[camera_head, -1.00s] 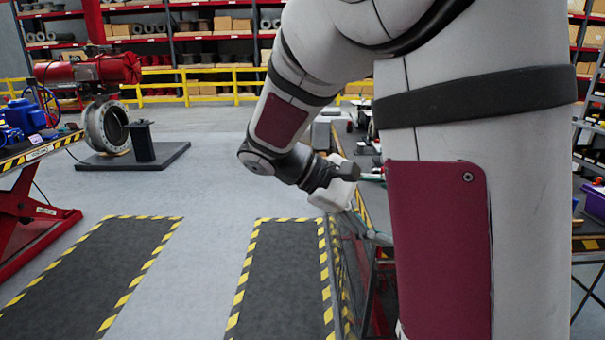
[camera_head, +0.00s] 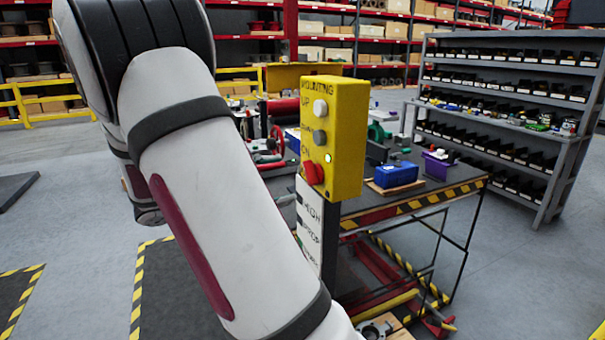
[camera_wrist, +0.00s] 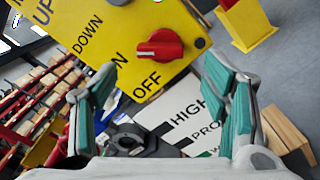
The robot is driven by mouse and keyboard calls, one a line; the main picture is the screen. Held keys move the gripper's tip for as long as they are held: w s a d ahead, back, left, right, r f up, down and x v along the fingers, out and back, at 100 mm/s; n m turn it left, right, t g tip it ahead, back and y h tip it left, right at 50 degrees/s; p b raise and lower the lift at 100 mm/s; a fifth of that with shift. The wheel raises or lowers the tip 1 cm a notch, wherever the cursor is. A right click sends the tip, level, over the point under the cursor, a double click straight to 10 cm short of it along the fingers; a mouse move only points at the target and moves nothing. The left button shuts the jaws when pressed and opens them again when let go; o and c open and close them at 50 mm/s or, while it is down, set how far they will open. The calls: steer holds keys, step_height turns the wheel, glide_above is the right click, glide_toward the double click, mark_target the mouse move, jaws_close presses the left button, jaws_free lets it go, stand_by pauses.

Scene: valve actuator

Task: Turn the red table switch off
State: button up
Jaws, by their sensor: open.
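The red switch (camera_head: 312,172) is a rotary knob low on the front of a yellow control box (camera_head: 343,140) on a dark post. In the wrist view, the red switch (camera_wrist: 160,45) is straight ahead, above the "OFF" label and beside a partly cut "ON" label. In the head view my gripper is hidden.
A white label plate (camera_head: 309,222) hangs under the box. A grey shelf (camera_head: 500,110) stands at the right.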

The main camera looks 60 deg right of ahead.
mark_target(306, 175)
steer(key=x, duration=0.5)
steer(key=shift+s+d+p, duration=0.2)
steer(key=shift+d+p, duration=0.1)
steer(key=shift+c, duration=0.3)
steer(key=c, duration=1.1)
